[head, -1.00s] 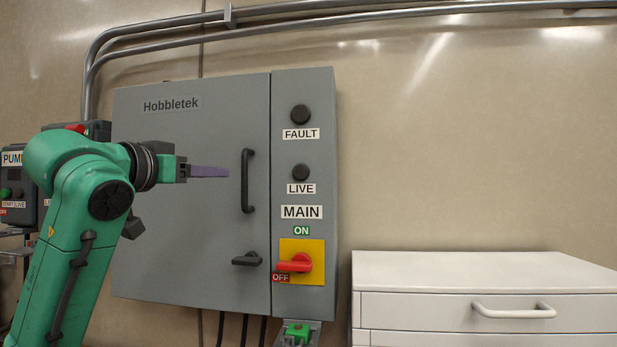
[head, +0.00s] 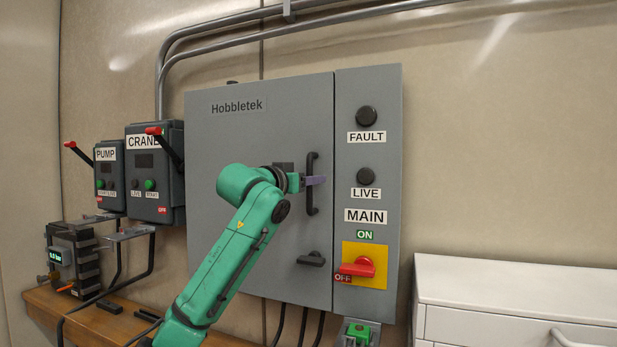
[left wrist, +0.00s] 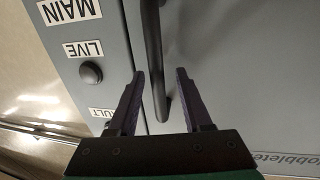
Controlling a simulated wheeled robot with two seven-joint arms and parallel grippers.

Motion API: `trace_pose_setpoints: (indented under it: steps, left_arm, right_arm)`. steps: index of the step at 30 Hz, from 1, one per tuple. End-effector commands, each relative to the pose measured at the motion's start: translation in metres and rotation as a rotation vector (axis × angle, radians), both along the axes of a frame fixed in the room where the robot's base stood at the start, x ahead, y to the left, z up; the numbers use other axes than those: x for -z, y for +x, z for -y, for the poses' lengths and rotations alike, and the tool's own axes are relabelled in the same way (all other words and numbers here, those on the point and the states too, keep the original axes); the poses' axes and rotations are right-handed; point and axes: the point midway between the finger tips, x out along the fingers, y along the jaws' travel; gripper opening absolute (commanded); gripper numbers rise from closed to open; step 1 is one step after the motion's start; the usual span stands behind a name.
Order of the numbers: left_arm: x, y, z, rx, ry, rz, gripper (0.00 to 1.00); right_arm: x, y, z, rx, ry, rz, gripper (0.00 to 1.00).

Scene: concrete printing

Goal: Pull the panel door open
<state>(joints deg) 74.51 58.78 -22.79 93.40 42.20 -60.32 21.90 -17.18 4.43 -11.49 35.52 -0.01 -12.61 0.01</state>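The grey panel door (head: 225,150) marked Hobbletek appears shut, flush with the cabinet. Its black vertical bar handle (head: 312,205) is near the door's right edge. A small black latch (head: 311,258) sits below it. In the left wrist view my left gripper (left wrist: 159,73) is open, one finger on each side of the handle (left wrist: 153,45), with gaps visible on both sides. The red MAIN switch (head: 358,267) on its yellow plate points to OFF. My right gripper is not in view.
PUMP (head: 110,178) and CRANE (head: 155,185) boxes with red-tipped levers hang left of the cabinet. A wooden bench (head: 60,305) is below them. A white drawer unit (head: 510,285) stands at the lower right. A green-topped fixture (head: 358,332) sits under the cabinet.

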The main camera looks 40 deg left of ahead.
Motion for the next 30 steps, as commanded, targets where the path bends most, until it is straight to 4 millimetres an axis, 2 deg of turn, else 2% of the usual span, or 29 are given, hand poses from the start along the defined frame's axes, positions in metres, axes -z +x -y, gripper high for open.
trace_pose_setpoints:
  steps: [1, 3, 4, 30]
  left_arm:
    - [0.0001, -0.0002, 0.0, 0.0, 0.0, 0.0, 0.34]
    - [0.0001, -0.0002, 0.0, 0.0, 0.0, 0.0, 0.08]
    - [0.0, -0.0003, -0.0001, 0.0, 0.0, 0.0, 0.0]
    - [-0.0009, -0.0007, -0.0002, 0.0, -0.001, 0.001, 0.0]
  right_arm:
    - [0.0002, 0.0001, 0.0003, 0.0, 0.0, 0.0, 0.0]
    - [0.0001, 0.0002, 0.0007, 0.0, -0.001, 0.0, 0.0]
    - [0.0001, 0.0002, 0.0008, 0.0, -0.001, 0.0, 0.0]
    - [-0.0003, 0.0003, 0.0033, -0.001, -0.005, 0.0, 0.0]
